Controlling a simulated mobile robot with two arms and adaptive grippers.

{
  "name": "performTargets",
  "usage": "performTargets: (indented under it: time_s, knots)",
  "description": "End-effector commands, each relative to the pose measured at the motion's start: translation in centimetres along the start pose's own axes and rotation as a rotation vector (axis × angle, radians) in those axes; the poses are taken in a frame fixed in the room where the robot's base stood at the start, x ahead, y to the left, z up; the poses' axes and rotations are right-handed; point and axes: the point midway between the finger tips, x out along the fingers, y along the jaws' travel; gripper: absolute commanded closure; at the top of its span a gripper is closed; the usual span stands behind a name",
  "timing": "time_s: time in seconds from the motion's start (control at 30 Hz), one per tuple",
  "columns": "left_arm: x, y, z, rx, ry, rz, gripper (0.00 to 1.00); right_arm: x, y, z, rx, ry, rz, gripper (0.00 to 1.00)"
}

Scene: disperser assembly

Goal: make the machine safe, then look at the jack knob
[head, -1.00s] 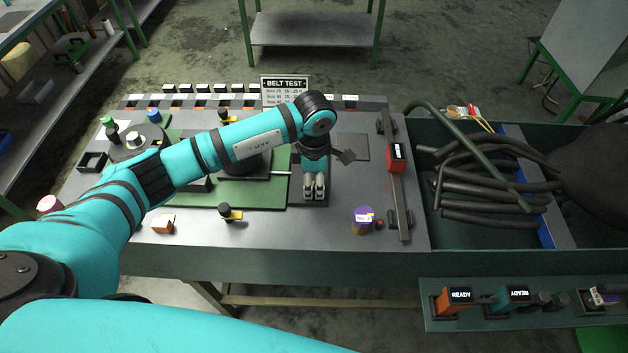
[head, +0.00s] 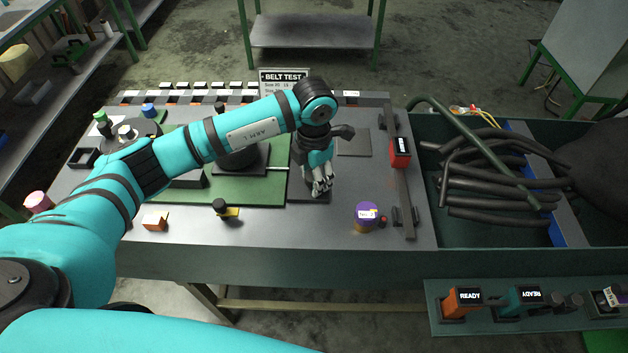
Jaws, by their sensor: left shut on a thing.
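My left gripper (head: 320,188) reaches over the bench from the left. Its fingers are closed over the dark plate right of the green board (head: 255,192). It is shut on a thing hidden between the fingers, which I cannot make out. A black knob with a yellow tab (head: 221,208) stands at the green board's front edge. I cannot tell which part is the jack knob. A red block with a small display (head: 400,152) sits on a dark bar (head: 407,205) to the right. My right gripper is not in view.
A purple-topped cylinder (head: 366,212) stands right of the gripper. An orange block (head: 155,221) lies front left. The "BELT TEST" sign (head: 284,78) stands behind my arm. A bin of dark hoses (head: 490,185) is at right. READY units (head: 462,301) sit on a lower shelf.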

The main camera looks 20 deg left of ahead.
Motion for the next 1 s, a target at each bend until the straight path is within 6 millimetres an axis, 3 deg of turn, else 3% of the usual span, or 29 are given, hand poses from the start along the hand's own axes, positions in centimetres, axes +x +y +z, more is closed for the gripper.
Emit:
performTargets:
  time_s: [0.5,1.0]
  knots:
    - [0.1,0.1,0.0,-0.490,-0.002,0.001,0.93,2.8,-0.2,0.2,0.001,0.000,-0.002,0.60]
    - [0.0,0.1,0.1,-0.889,-0.003,0.001,0.93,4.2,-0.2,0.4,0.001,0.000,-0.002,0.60]
